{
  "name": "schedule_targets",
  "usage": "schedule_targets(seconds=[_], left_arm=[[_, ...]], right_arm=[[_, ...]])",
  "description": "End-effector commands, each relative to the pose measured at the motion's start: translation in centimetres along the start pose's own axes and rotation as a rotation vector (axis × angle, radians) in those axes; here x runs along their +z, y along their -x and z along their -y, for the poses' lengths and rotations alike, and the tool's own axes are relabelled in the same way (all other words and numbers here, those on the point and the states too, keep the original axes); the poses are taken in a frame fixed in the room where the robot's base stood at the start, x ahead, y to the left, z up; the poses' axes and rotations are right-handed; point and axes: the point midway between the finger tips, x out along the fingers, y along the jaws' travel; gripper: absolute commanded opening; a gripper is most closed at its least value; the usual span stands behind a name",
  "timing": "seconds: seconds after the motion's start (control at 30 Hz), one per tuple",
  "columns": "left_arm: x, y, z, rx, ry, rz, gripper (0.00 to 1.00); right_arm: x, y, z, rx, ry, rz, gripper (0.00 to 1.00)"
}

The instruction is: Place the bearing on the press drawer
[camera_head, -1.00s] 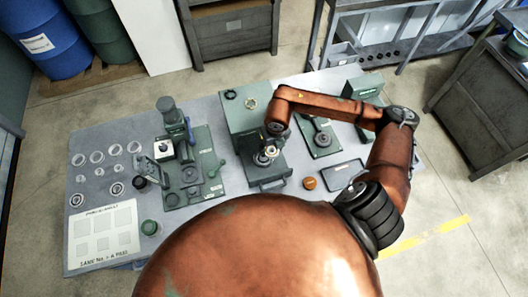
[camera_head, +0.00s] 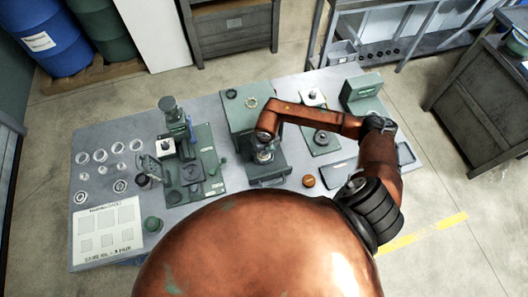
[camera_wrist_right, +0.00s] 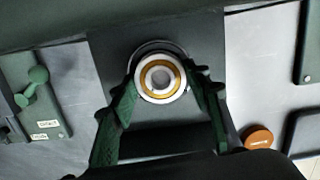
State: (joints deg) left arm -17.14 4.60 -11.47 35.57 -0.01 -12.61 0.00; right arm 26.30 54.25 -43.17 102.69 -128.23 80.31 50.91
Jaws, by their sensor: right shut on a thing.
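The bearing (camera_wrist_right: 160,78) is a pale ring with an orange-gold band and a dark centre hole. It sits between the two fingers of my right gripper (camera_wrist_right: 162,88), which is shut on it in the right wrist view. In the head view, my right gripper (camera_head: 264,155) is over the dark drawer (camera_head: 270,176) at the front of the green press (camera_head: 240,116). A dark circular rim shows just behind the bearing in the wrist view. I cannot tell whether the bearing touches the drawer. My left gripper is not in view.
A green lever press (camera_head: 195,172) stands left of the drawer, with several loose rings (camera_head: 100,156) further left. An orange puck (camera_head: 309,181) lies close to the drawer's right.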

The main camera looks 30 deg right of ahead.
Motion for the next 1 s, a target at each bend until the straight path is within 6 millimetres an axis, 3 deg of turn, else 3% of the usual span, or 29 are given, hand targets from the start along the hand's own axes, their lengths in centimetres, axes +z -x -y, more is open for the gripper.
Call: schedule_targets(seconds=[0.3,0.67,0.77,1.0], left_arm=[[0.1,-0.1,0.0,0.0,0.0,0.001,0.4],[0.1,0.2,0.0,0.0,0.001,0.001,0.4],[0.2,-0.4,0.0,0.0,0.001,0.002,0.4],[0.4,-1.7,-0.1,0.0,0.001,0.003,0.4]], right_arm=[[0.0,-0.1,0.0,0.0,0.0,0.0,0.62],[0.1,0.5,0.0,0.0,0.001,0.002,0.62],[0.1,1.8,0.0,0.001,0.003,0.003,0.62],[0.1,6.8,0.0,0.0,0.002,0.005,0.62]])
